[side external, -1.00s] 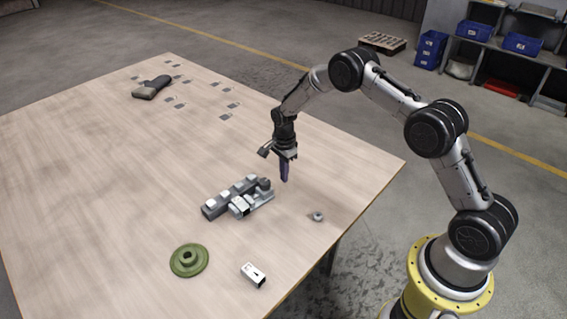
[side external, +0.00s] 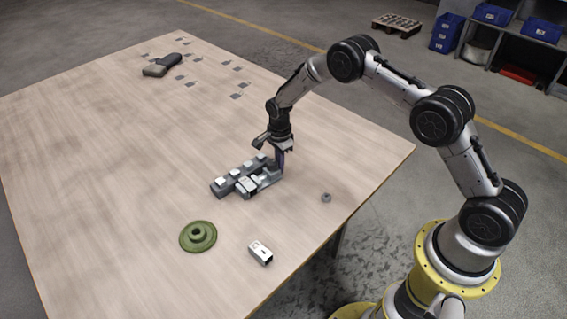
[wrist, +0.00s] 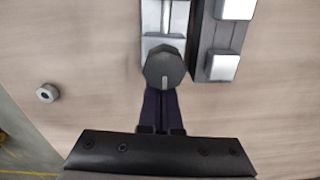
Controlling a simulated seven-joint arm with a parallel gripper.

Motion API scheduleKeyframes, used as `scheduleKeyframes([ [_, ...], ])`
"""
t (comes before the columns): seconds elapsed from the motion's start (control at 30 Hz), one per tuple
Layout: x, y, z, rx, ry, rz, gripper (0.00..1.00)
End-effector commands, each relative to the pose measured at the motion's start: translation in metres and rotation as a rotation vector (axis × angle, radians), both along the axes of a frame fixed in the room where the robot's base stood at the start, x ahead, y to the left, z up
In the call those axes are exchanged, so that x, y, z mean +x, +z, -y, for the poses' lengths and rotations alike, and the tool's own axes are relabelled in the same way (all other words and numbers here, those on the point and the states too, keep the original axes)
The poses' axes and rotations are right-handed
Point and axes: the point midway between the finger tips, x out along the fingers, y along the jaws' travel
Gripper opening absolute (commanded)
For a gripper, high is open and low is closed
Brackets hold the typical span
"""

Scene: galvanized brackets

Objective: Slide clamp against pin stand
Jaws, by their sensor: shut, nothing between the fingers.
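The clamp appears to be the low metal slide with a dark faceted knob (wrist: 165,67) at its near end in the wrist view; its pale channel (wrist: 165,18) runs away from the knob. A bright metal block (side external: 247,186) sits at the other end of this slide in the side view. A dark grey bar with several pale pads (side external: 221,186) lies alongside; I cannot tell which part is the pin stand. My gripper (wrist: 161,92) is shut and empty, its dark purple fingers pointing down right behind the knob. Whether they touch it is unclear. In the side view my gripper (side external: 280,166) partly hides the knob.
A green flanged disc (side external: 198,236) and a small bright bracket (side external: 261,253) lie nearer the camera. A small nut (side external: 326,197) lies near the table's right edge. A dark grey tool-like object (side external: 161,66) and several flat plates are at the back. The table's left side is clear.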

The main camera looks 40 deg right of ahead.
Motion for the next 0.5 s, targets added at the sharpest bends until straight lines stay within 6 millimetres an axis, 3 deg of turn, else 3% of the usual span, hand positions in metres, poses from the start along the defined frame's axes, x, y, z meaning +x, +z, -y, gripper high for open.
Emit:
scheduleKeyframes([
  [0.33, 0.001, 0.0, -0.004, 0.002, 0.0, 0.001, 0.0],
  [0.5, -0.001, 0.0, 0.009, 0.002, -0.003, 0.0, 0.0],
])
